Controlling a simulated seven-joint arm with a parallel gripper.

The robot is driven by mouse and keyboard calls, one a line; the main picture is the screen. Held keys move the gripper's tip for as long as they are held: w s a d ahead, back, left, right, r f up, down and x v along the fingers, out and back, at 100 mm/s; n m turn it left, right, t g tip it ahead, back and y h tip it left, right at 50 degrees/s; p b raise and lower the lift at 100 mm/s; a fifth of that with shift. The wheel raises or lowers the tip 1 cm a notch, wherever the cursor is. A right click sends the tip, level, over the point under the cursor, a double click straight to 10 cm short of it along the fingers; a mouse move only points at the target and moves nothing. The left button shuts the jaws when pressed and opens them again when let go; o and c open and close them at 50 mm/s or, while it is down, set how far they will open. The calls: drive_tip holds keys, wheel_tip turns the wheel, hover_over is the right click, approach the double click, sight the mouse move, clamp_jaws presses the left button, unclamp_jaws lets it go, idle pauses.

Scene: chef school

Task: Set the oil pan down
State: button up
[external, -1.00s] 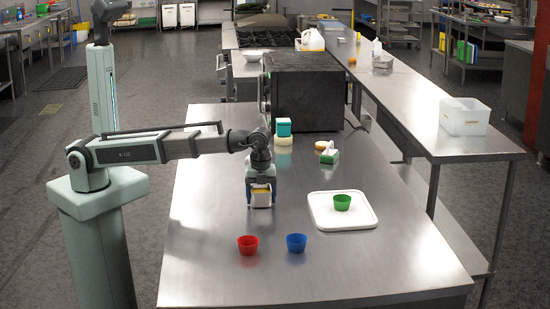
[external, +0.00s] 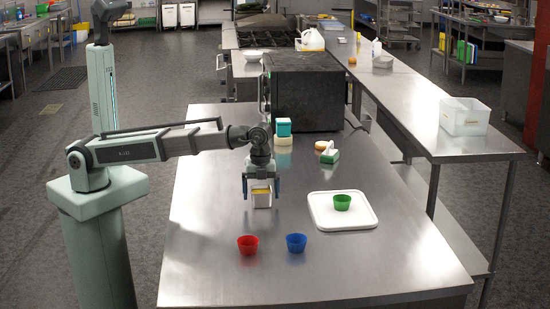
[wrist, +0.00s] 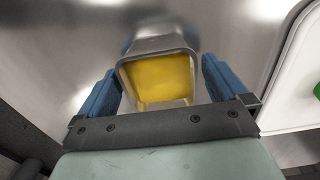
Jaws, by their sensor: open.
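The oil pan (external: 261,199) is a small silver container with yellow oil inside. It stands upright on the steel table, left of the white board. In the wrist view the oil pan (wrist: 160,80) lies between the two blue fingers. My gripper (external: 262,190) is open directly above and around the pan, with a finger on each side. In the wrist view my gripper (wrist: 160,85) shows a gap beside the pan at both fingers.
A red cup (external: 247,245) and a blue cup (external: 296,243) stand in front of the pan. A green cup (external: 342,202) sits on the white board (external: 360,221). The table's front is clear.

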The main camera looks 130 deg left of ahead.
wheel_tip(320, 180, up, 10)
drive_tip(key=shift+r, duration=0.2)
idle(0.3)
